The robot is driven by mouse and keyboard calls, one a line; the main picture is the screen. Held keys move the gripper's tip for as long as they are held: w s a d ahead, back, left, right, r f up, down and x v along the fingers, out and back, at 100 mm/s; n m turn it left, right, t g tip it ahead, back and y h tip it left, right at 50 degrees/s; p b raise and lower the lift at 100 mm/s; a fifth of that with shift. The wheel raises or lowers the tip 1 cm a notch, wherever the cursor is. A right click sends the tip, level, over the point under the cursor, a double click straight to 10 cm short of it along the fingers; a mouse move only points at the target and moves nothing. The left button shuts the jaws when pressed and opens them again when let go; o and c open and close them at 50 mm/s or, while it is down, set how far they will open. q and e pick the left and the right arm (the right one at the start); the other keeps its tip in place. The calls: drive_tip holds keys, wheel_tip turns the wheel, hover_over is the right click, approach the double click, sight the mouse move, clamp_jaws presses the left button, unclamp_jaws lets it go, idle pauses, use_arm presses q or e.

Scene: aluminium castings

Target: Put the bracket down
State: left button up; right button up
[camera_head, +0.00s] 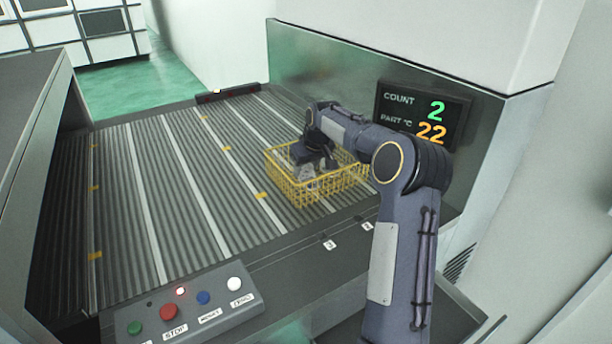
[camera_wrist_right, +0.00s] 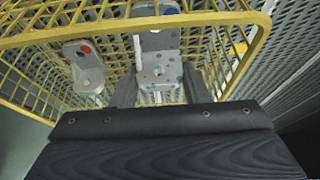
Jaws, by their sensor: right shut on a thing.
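My right gripper (camera_head: 318,165) is down inside the yellow wire basket (camera_head: 318,193), at the far end of my right arm. In the right wrist view, its two fingers are shut on a grey metal bracket (camera_wrist_right: 160,72), which has a flat plate with holes. The bracket is within the basket, whose yellow rim (camera_wrist_right: 120,28) crosses that view. I cannot tell whether the bracket touches the basket floor. In the head view the gripper and basket wires mostly hide it. My left gripper is not in view.
Another grey bracket with a red dot (camera_wrist_right: 85,68) is in the basket, left of the held one. The basket stands on a ribbed conveyor bed (camera_head: 170,190), otherwise clear. A lit display (camera_head: 424,113) is on the wall behind. A button panel (camera_head: 190,305) is in front.

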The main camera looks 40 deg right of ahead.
sight(307, 173)
drive_tip(key=shift+f, duration=1.55)
drive_tip(key=shift+f, duration=0.2)
drive_tip(key=o, duration=1)
drive_tip(key=shift+r, duration=0.1)
drive_tip(key=shift+r, duration=0.2)
drive_tip(key=v, duration=1.2)
drive_tip(key=shift+a, duration=0.1)
